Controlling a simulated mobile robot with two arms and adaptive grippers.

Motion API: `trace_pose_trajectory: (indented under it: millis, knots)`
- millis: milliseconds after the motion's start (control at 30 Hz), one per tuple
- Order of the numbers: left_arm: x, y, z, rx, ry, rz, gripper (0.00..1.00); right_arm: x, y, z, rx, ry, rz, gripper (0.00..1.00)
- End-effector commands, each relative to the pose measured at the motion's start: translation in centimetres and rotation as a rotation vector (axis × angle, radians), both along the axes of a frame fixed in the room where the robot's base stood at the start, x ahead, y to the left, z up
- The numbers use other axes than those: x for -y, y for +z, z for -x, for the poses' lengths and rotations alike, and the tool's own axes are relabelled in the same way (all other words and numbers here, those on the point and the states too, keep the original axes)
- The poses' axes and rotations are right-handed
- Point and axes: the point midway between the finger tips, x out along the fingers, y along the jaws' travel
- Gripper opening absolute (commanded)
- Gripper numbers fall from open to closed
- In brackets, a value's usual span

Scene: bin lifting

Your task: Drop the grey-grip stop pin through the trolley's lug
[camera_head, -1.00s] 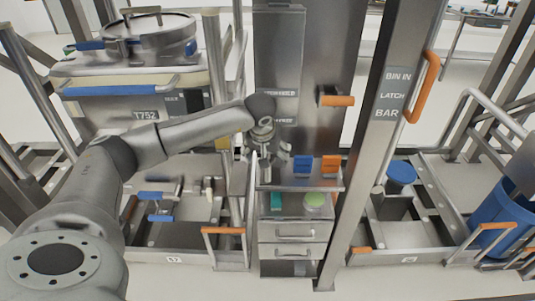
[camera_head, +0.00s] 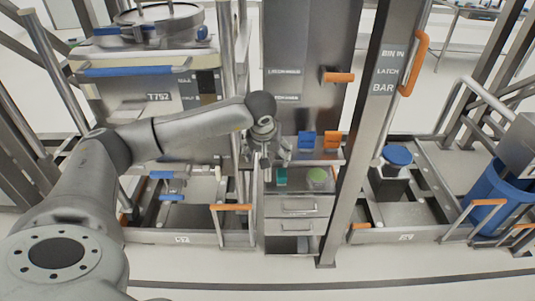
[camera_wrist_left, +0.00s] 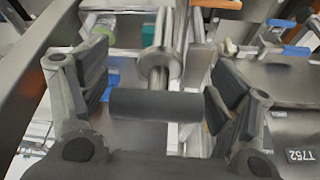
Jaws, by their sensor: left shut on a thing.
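My left gripper (camera_head: 268,150) is in front of the steel column, above the small drawer unit. In the left wrist view the gripper (camera_wrist_left: 158,100) is shut on the stop pin. The pin's dark grey cross grip (camera_wrist_left: 150,104) lies between the two fingers, and its steel shaft with a collar (camera_wrist_left: 160,62) points away from the palm. The head view does not show the pin clearly. The trolley labelled T752 (camera_head: 125,104) stands left of the gripper with a round lidded vessel on top. I cannot make out its lug. My right gripper is not in view.
The drawer unit (camera_head: 291,206) holds a teal block and a green-topped round item (camera_head: 318,176). Blue and orange blocks sit on the shelf behind. A slanted steel post (camera_head: 370,110) stands right of it. An orange-topped rail (camera_head: 231,208) stands at front left. Open floor lies in front.

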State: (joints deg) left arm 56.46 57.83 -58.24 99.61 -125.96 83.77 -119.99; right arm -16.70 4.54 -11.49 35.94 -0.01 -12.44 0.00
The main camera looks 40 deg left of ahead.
Motion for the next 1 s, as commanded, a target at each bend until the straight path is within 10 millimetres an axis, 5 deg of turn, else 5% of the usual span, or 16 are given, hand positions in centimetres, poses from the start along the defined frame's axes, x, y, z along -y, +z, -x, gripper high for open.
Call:
trace_pose_trajectory:
  millis: [1000]
  knots:
    - [0.0, 4.6, 0.0, 0.002, 0.0, 0.0, 0.54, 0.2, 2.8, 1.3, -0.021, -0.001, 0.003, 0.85]
